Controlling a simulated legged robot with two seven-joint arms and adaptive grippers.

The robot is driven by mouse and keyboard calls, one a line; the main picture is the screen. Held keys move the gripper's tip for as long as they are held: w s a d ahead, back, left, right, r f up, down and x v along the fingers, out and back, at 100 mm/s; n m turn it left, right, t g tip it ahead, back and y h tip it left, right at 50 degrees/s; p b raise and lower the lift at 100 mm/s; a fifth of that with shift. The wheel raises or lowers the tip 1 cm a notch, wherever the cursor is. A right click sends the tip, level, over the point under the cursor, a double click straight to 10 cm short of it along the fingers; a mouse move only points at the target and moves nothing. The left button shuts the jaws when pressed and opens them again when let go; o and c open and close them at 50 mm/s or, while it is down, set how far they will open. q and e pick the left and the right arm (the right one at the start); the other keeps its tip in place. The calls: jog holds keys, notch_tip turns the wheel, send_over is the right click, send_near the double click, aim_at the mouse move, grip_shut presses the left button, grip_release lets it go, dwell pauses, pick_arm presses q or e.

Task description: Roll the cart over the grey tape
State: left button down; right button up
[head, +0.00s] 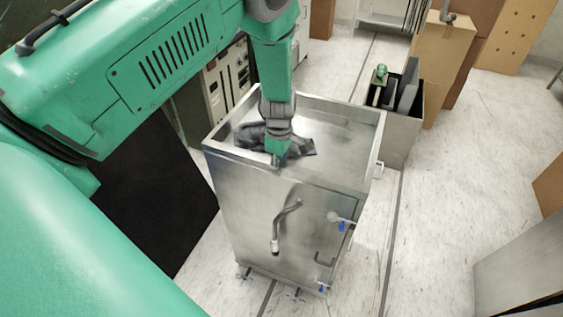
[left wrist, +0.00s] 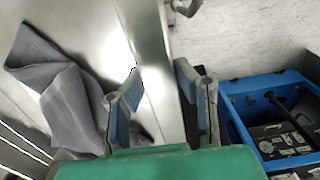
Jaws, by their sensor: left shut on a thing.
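The steel cart (head: 245,205) stands upright on the floor in the middle of the head view, an open-topped metal box on small casters. My left gripper (head: 279,160) reaches down to its near top rim and is shut on that rim. In the left wrist view the fingers (left wrist: 158,88) sit on either side of the metal wall (left wrist: 152,50). Thin grey lines run along the floor: one (head: 389,250) passes right of the cart, and another (head: 267,297) shows at the cart's front casters. I cannot tell which is the tape. My right gripper is out of view.
A dark cloth (head: 300,148) lies in the cart's top, also in the wrist view (left wrist: 75,100). Right behind stand an open bin (head: 400,130) and cardboard boxes (head: 440,60). A blue crate (left wrist: 235,130) shows in the wrist view. Floor right of the cart (head: 450,190) is clear.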

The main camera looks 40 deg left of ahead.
pick_arm(q)
jog(key=shift+w+a+r, duration=0.1)
jog(key=shift+w+r, duration=0.05)
jog(key=shift+w, duration=0.4)
jog(key=c, duration=1.3)
grip_release()
jog(key=shift+w, duration=0.1)
jog(key=shift+w+a+f, duration=0.1)
jog(key=shift+a+f, duration=0.05)
jog(key=shift+f, duration=0.05)
jog(key=shift+r, duration=0.5)
notch_tip(320, 180, up, 11)
jog(key=shift+f, duration=0.1)
